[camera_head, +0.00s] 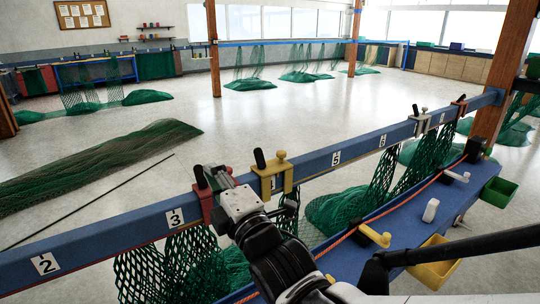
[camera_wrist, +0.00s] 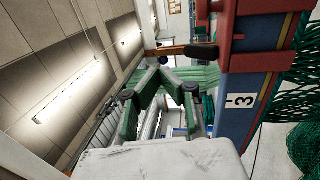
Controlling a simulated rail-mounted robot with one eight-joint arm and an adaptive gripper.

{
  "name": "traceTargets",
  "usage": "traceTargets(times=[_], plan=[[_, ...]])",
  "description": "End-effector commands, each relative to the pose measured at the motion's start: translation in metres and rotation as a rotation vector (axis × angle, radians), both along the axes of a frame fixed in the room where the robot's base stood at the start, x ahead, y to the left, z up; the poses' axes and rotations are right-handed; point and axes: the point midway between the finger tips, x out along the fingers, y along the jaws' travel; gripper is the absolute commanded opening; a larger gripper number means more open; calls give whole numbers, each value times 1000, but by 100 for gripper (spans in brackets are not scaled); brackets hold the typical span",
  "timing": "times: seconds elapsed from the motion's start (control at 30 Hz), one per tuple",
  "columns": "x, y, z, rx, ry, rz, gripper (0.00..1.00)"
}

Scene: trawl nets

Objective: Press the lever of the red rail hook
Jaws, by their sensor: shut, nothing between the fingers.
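The red rail hook (camera_head: 204,203) is clamped over the blue rail beside the number 3 label. Its black lever (camera_head: 200,177) sticks up and leans slightly left. My gripper (camera_head: 216,174) is just right of the hook, partly overlapping it, so I cannot tell whether they touch. In the wrist view, which is turned sideways, the red hook (camera_wrist: 228,35) is at upper right and its black lever (camera_wrist: 201,52) points left. There my gripper (camera_wrist: 165,76) is shut and empty, left of the rail and below the lever in the picture.
A yellow hook (camera_head: 271,175) with a black lever stands close to the right on the blue rail (camera_head: 330,158). Farther right are grey and red hooks (camera_head: 459,104). Green nets hang below the rail. A blue bench (camera_head: 405,225) holds yellow and green bins.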

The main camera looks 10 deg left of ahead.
Motion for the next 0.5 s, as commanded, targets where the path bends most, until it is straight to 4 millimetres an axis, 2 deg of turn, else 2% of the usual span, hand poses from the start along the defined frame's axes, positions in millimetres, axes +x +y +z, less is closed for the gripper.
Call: traceTargets(times=[0.5], plan=[[-39, -33, 26, 0, 0, 0, 0]])
